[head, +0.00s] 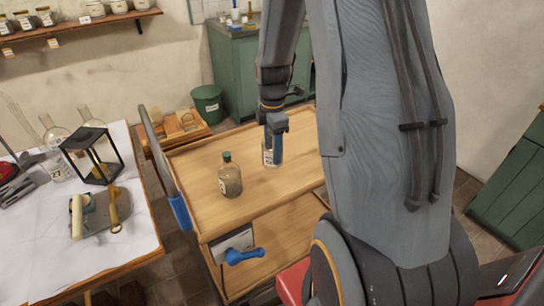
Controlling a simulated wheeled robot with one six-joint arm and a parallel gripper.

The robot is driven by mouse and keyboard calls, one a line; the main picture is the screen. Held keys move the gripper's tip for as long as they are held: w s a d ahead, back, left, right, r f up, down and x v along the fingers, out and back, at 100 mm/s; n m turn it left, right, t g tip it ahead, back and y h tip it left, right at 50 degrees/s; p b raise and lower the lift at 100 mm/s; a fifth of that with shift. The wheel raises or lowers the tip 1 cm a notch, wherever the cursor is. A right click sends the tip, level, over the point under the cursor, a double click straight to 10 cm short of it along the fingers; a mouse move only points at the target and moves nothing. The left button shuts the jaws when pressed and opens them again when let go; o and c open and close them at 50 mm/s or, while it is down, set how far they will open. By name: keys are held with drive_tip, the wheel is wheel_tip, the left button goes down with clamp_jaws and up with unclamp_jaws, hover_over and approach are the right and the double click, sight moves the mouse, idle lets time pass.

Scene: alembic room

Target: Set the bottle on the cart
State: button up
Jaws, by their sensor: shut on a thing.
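The cart (195,150) has a wooden top with a raised rim, a lower wooden shelf and a blue-gripped handle on its left. My gripper (273,152) points down over the middle of the cart top and is shut on a small labelled glass bottle (267,156). That bottle is upright and partly hidden by the gripper's fingers. Its base is at or just above the wood; I cannot tell if it touches. A second bottle (230,180), brownish glass with a green cap, stands upright on the cart top, to the left and nearer.
A white-covered table (30,250) with flasks, a black lantern frame (92,155) and a tray stands left of the cart. A blue object (243,256) is at the lower shelf. A green bin (208,104) and wooden crate stand behind. The cart top's left and back are clear.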

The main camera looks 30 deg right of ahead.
drive_tip(key=shift+f+p, duration=0.35)
drive_tip(key=shift+f, duration=1.7)
drive_tip(key=shift+f, duration=0.15)
drive_tip(key=o, duration=1.4)
wheel_tip(320, 180, up, 12)
drive_tip(key=shift+r+b, duration=0.15)
drive_tip(key=shift+b, duration=1)
